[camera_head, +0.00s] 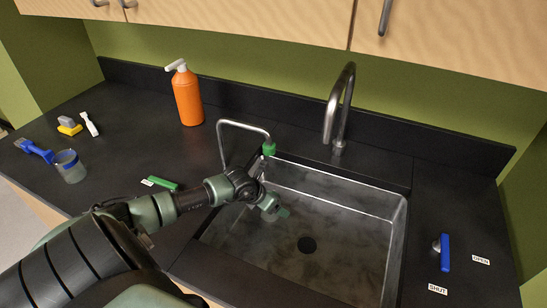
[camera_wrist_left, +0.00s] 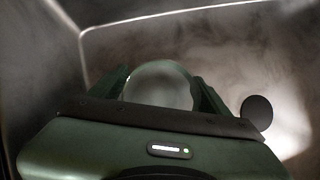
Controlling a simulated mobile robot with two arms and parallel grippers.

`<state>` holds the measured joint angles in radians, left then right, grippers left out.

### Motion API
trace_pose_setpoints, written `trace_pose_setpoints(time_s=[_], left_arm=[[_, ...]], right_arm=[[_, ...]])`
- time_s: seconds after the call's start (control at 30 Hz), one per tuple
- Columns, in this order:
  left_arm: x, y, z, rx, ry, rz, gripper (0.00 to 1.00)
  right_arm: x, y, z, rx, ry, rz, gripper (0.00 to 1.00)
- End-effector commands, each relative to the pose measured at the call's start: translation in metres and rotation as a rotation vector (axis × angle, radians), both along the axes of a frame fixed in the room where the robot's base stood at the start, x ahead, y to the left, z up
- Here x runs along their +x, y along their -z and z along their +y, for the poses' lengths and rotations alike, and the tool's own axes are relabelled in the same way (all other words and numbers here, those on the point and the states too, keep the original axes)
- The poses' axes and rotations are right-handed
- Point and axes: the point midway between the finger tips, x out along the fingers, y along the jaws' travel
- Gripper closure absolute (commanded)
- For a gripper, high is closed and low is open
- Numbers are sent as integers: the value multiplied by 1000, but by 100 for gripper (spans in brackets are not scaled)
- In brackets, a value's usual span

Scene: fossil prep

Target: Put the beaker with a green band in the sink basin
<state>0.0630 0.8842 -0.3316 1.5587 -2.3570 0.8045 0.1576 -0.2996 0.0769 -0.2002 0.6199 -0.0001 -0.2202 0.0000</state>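My left gripper (camera_head: 277,210) is over the left part of the sink basin (camera_head: 345,260), pointing down into it. In the left wrist view, a round, clear glass beaker (camera_wrist_left: 158,86) sits between the fingers, which press close on both sides. Its green band cannot be made out, and in the head view the beaker is mostly hidden by the gripper. Whether it touches the basin floor cannot be told. The drain (camera_head: 307,244) lies to the right of the gripper; it also shows in the left wrist view (camera_wrist_left: 256,112). My right gripper is not in view.
A bent tube with a green tip (camera_head: 268,149) stands close behind my left gripper. A tall faucet (camera_head: 340,105) rises behind the basin. A blue-banded beaker (camera_head: 70,168), brush (camera_head: 35,150) and orange bottle (camera_head: 187,97) are at left. A blue lever (camera_head: 445,252) is at right.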

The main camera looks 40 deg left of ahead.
Motion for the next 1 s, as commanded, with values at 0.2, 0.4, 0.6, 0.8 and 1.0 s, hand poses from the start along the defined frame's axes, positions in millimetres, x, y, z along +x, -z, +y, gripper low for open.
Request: trace_pose_setpoints(time_s=[0.2,0.4,0.6,0.8,1.0], left_arm=[[0,0,0,0,0,0,18],[-3,-5,1,1,-1,0,18],[-22,-33,3,4,4,2,18],[-47,-71,5,5,3,4,18],[-61,-93,6,2,0,3,18]], right_arm=[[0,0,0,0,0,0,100],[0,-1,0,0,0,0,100],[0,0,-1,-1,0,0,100],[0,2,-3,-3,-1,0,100],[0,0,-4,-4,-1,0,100]])
